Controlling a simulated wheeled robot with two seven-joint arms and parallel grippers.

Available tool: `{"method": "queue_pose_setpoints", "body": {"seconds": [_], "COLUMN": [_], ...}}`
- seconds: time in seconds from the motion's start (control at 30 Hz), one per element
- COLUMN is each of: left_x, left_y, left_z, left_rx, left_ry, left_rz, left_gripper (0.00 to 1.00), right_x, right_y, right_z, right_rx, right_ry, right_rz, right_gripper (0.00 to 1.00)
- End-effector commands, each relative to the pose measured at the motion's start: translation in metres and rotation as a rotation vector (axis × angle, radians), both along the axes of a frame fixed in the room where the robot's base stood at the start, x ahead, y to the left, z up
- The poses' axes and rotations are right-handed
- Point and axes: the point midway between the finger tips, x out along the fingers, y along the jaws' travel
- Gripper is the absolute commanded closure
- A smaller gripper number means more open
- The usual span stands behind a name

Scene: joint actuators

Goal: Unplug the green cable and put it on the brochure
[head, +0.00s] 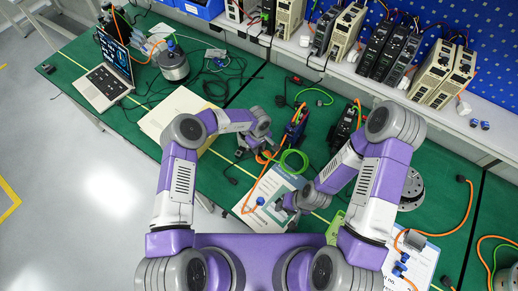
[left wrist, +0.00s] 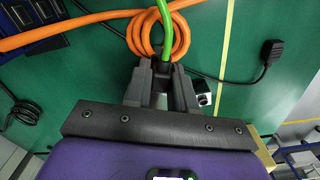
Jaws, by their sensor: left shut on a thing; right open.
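The green cable (head: 293,160) makes a loop by the upper edge of the brochure (head: 279,185) in the head view. In the left wrist view, the green cable (left wrist: 176,5) runs down between the fingers of my left gripper (left wrist: 163,82), which is shut on it. In the head view my left gripper (head: 268,143) is above the green table, just beyond the brochure. My right gripper (head: 287,204) is open over the right side of the brochure.
A coiled orange cable (left wrist: 135,40) lies around the green cable near the left fingertips. Dark drive units (head: 296,125) stand just right of my left gripper. A laptop (head: 103,85) and cream folder (head: 175,112) lie left. A shelf with several modules (head: 340,30) runs along the back.

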Motion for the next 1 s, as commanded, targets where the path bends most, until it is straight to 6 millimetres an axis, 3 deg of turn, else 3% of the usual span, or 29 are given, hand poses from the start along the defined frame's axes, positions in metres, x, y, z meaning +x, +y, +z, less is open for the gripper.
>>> {"method": "queue_pose_setpoints", "body": {"seconds": [1.0], "left_x": [0.000], "left_y": [0.000], "left_z": [0.033], "left_rx": [0.001], "left_ry": [-0.001], "left_rz": [0.001], "left_gripper": [1.00], "right_x": [0.000], "right_y": [0.000], "right_z": [0.025], "right_rx": [0.000], "right_ry": [0.000], "right_rz": [0.000], "right_gripper": [0.57]}}
